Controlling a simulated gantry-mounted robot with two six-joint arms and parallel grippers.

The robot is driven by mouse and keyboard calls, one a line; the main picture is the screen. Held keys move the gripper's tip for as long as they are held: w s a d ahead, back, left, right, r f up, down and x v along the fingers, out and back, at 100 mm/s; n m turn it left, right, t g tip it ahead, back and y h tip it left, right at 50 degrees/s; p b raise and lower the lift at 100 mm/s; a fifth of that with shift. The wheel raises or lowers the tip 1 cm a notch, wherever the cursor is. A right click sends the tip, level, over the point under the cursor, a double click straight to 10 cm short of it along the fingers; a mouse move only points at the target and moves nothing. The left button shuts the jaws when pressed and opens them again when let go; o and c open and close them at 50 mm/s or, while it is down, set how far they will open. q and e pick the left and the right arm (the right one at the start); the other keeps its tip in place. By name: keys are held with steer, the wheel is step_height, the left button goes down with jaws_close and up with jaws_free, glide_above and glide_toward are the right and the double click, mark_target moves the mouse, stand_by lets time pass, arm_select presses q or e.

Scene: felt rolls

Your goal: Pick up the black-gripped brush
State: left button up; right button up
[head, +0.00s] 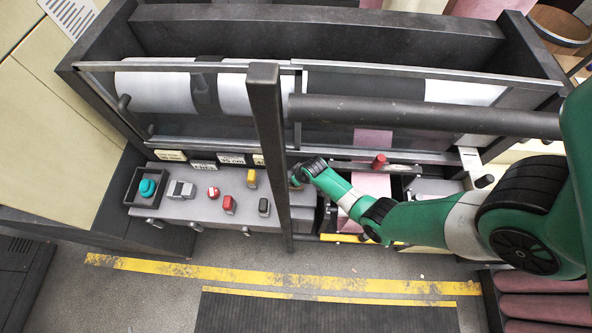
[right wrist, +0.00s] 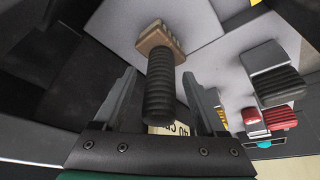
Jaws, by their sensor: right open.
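The brush has a ribbed black grip (right wrist: 160,88) and a brown wooden block (right wrist: 161,38) at its far end in the right wrist view. My right gripper (right wrist: 159,74) is open, with one finger on each side of the black grip and a visible gap on both sides. In the head view my right gripper (head: 303,174) is beside the right end of the grey control panel, near the dark upright post. I cannot make out the brush there; the gripper and post seem to hide it. My left gripper is not in view.
The grey control panel (head: 180,207) carries a teal button (head: 147,187), red switches (head: 229,205), a yellow switch (head: 251,178) and a black switch (head: 264,207). The upright post (head: 268,130) and a horizontal dark bar (head: 420,116) stand close to my right arm.

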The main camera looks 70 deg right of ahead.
steer(key=shift+x, duration=0.9)
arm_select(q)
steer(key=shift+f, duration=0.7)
arm_select(e)
steer(key=shift+r, duration=0.2)
steer(key=shift+c, duration=0.3)
jaws_close()
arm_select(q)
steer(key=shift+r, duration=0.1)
